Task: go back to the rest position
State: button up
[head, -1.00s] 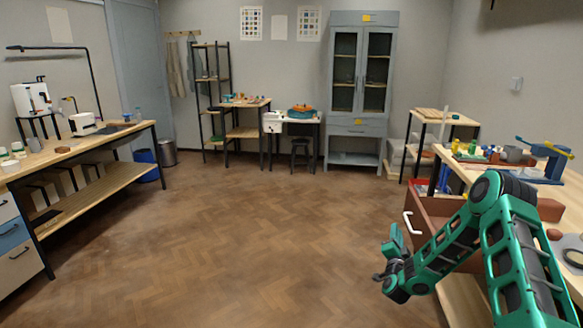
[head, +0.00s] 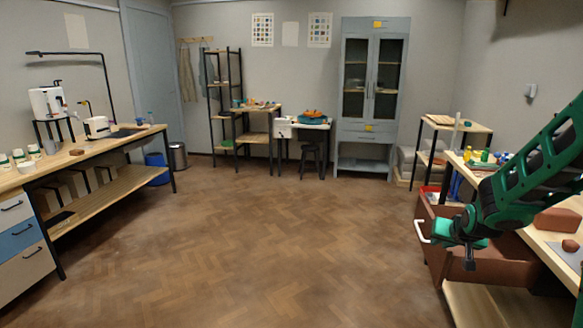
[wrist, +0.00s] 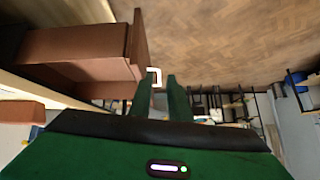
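My gripper (head: 447,232) is in front of the right-hand workbench, over or beside a pulled-out reddish-brown drawer (head: 484,268). In the wrist view my gripper (wrist: 157,80) has its two green fingers apart, with nothing held between them. The drawer's white handle (head: 422,232) is just left of my gripper in the head view. In the wrist view the handle (wrist: 153,76) appears past the fingertips; I cannot tell the exact distance. My arm hides part of the drawer and bench.
The right workbench (head: 545,236) carries a brown block (head: 557,220) and several small bottles. A long bench (head: 100,146) runs along the left wall. A cabinet (head: 371,95) and shelves stand at the back. The wooden floor (head: 250,240) in the middle is clear.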

jog(key=s+a+r+g, duration=0.1)
jog(key=s+r+g, duration=0.1)
jog(key=s, duration=1.1)
jog(key=s+a+r+m+g+y, duration=0.1)
jog(key=s+g, duration=0.3)
jog(key=s, duration=1)
jog(key=s+a+r+m+g+y, duration=0.1)
jog(key=s+r+g, duration=0.1)
jog(key=s, duration=1.2)
jog(key=shift+a+r+g, duration=0.25)
jog(key=shift+r+g, duration=0.15)
jog(key=shift+r, duration=0.45)
jog(key=shift+w, duration=0.1)
jog(key=shift+w+f, duration=0.25)
jog(key=shift+w, duration=0.35)
